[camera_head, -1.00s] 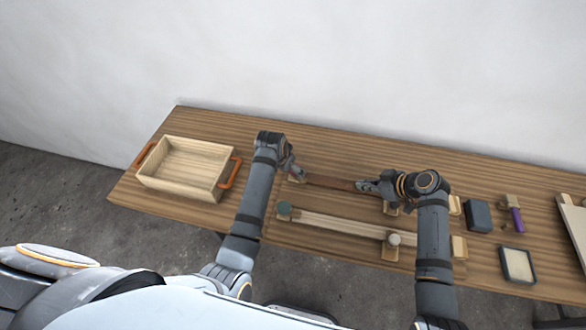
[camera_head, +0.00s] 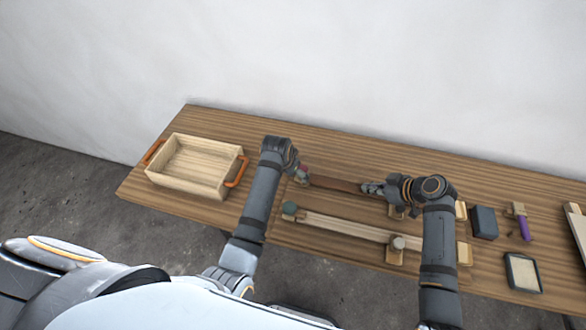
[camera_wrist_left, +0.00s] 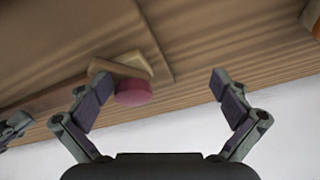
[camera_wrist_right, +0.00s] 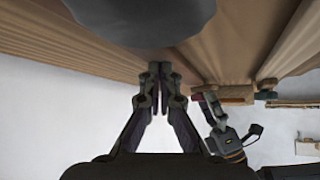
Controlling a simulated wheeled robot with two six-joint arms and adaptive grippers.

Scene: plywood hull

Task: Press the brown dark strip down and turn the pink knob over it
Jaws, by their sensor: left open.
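The brown dark strip (camera_head: 338,184) lies along the back of the fixture. The pink knob (camera_head: 303,170) is at its left end; in the left wrist view the knob (camera_wrist_left: 132,93) sits beside a small light wooden piece (camera_wrist_left: 122,66). My left gripper (camera_wrist_left: 160,85) is open, with the knob between its spread fingers, nearer one finger; I see no grip on it. My right gripper (camera_head: 368,188) is low at the strip's right part. In the right wrist view its fingertips (camera_wrist_right: 160,72) are together with nothing visible between them. Contact with the strip cannot be told.
A paler strip (camera_head: 340,226) with a green knob (camera_head: 289,208) and a whitish knob (camera_head: 398,242) lies in front. A wooden tray (camera_head: 186,188) stands left. A dark block (camera_head: 484,222), a purple-handled tool (camera_head: 523,226) and a framed pad (camera_head: 523,272) are right.

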